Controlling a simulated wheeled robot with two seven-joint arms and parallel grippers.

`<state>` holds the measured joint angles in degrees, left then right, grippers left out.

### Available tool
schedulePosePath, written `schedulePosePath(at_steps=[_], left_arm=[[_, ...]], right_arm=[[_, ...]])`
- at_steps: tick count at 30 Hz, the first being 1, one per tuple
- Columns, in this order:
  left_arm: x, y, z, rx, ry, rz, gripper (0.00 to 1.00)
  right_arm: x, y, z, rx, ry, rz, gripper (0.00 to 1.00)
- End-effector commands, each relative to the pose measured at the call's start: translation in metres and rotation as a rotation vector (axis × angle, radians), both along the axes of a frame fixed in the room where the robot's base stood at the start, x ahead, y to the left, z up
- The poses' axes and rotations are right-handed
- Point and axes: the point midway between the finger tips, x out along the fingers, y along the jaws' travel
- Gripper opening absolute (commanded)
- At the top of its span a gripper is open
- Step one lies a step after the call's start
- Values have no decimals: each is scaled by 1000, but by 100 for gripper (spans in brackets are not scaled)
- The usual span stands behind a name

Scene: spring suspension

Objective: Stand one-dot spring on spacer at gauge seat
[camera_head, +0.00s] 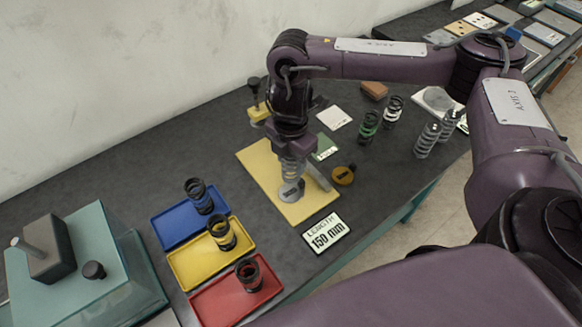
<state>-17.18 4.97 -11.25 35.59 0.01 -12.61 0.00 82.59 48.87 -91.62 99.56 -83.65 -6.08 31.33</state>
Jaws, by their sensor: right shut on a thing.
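My right gripper (292,152) is shut on a pale grey spring (293,169) and holds it upright over the yellow gauge board (262,162). Below the spring is a round grey spacer or seat (290,192) with a dark label. The spring's lower end looks very close to it, and I cannot tell whether they touch. The gripper hides the spring's top, and no dot mark can be made out. A grey bar (320,177) stands just right of the spring. My left gripper is not in view.
Blue (172,232), yellow (190,268) and red (220,304) trays at front left each hold a dark spring. Several loose springs (427,140) stand at right. A "LENGTH 150 mm" display (326,233) and an orange-yellow round piece (343,175) are near the board. A teal block (120,262) stands far left.

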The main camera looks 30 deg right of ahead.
Motion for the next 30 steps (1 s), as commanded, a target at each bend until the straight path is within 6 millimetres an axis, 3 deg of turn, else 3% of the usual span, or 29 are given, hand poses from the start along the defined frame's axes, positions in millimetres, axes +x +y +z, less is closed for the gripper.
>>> schedulePosePath(at_steps=[6,30], left_arm=[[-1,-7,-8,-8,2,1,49],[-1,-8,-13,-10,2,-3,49]], right_arm=[[-1,0,-29,1,3,0,15],[0,0,-42,1,1,1,15]])
